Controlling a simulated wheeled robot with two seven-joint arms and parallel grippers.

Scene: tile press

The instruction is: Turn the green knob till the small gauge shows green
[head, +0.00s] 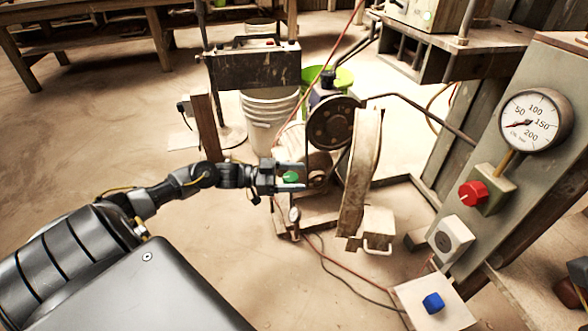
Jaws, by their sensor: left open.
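The green knob (290,177) is on the machine near the middle of the head view. My left gripper (292,177) reaches it from the left, with its open fingers on either side of the knob. I cannot tell whether the fingers touch it. The small gauge (294,214) sits just below the knob, partly turned away, and its reading is too small to make out.
At the right a grey panel carries a large pressure gauge (536,122), a red knob (473,193) and a grey box (450,240). A blue knob (433,303) is on a pale box at the lower right. White buckets (268,118) stand behind the machine. A hose crosses the floor.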

